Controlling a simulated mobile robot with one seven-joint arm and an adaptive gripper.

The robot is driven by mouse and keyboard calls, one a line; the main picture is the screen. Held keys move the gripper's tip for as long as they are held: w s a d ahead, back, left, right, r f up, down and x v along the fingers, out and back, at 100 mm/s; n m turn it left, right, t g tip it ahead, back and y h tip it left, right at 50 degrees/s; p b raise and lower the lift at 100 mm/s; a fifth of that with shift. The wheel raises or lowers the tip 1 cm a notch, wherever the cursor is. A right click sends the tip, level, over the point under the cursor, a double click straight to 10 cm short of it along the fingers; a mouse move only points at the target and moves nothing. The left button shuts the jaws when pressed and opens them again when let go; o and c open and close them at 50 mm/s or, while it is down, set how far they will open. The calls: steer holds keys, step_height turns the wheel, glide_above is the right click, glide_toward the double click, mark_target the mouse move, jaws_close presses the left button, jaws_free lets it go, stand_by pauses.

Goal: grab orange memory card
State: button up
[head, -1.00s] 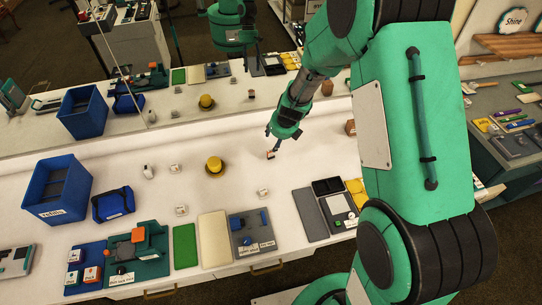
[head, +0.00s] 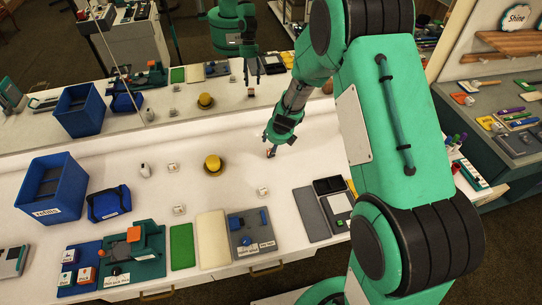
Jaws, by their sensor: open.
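A small orange and dark piece, which looks like the orange memory card (head: 271,154), lies on the white tabletop right of the yellow hat. My gripper (head: 269,149) is open and points down right at it. The fingertips partly cover the card. I cannot tell whether the card is between the fingers or just below them, or whether they touch it.
A yellow hat (head: 213,163) and small white blocks (head: 263,191) stand nearby on the white table (head: 235,208). A blue bin (head: 52,190) and blue bag (head: 109,203) are at left. Trays and boards line the front edge. A mirror behind repeats the scene.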

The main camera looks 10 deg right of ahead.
mark_target(271, 148)
steer(key=shift+f, duration=0.1)
steer(key=b+x, duration=0.1)
steer(key=x, duration=0.1)
steer(key=b+x, duration=0.1)
steer(key=x, duration=0.1)
steer(key=shift+s+f, duration=0.1)
steer(key=shift+s, duration=0.15)
steer(key=shift+w+f+b, duration=0.25)
steer(key=shift+f+b, duration=0.05)
steer(key=shift+f, duration=0.1)
steer(key=shift+c, duration=0.6)
jaws_close()
